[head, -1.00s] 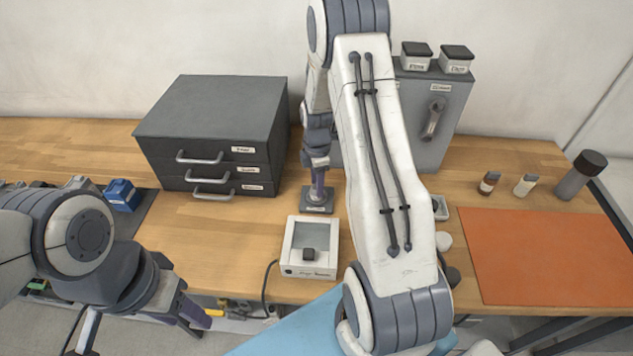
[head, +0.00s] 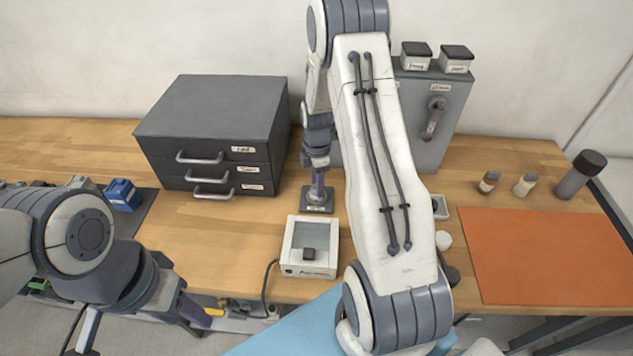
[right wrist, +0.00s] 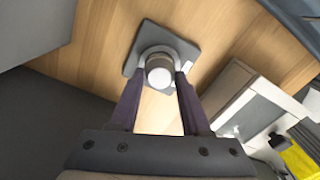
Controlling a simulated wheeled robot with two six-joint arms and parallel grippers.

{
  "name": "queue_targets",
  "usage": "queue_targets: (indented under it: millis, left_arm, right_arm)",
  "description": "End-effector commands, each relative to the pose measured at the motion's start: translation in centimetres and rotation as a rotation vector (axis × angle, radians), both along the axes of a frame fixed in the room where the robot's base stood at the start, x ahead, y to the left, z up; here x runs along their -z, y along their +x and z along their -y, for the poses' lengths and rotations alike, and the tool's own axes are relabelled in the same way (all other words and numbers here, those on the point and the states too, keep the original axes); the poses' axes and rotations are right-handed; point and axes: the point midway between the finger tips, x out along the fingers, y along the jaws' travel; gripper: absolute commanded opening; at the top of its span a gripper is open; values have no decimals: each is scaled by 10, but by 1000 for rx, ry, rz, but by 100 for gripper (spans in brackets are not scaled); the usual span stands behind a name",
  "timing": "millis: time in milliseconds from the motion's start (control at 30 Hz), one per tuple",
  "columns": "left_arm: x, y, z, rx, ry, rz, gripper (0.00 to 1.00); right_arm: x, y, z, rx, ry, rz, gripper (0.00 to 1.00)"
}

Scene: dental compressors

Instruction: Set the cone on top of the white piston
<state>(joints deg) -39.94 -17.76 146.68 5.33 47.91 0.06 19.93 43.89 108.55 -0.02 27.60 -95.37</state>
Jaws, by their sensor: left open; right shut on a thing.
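My right gripper (head: 318,187) points down over a dark square base plate (head: 317,208) on the bench. In the right wrist view, my right gripper (right wrist: 160,80) is shut on a small round pale-grey piece (right wrist: 159,72), which I take to be the cone. It sits over the middle of the plate (right wrist: 187,52), with a wider pale round part around it. I cannot tell whether that part is the white piston, or whether the two touch. My left gripper (head: 198,318) is open and empty, low at the bench's front edge.
A grey drawer cabinet (head: 215,120) stands left of the plate. A white box with a glass top (head: 309,248) stands in front of it. A grey cabinet (head: 437,120) stands behind my right arm. An orange mat (head: 545,255) lies clear at the right.

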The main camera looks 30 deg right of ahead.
Motion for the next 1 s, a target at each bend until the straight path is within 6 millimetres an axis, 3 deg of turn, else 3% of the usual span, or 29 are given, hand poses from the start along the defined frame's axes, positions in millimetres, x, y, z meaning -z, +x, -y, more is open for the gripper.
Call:
queue_targets:
  millis: [267,300,367,567,600,633,667,1000]
  left_arm:
    - [0,0,0,0,0,0,50]
    - [0,0,0,0,0,0,50]
    - [0,0,0,0,0,0,50]
    - [0,0,0,0,0,0,50]
    - [0,0,0,0,0,0,50]
    - [0,0,0,0,0,0,50]
    - [0,0,0,0,0,0,50]
    - [-3,0,0,0,0,0,50]
  right_arm:
    - [0,0,0,0,0,1,0]
    - [0,0,0,0,0,1,62]
    - [0,0,0,0,0,1,82]
    - [0,0,0,0,0,1,82]
    - [0,0,0,0,0,0,86]
    - [0,0,0,0,0,0,97]
    - [0,0,0,0,0,0,100]
    - [-4,0,0,0,0,0,100]
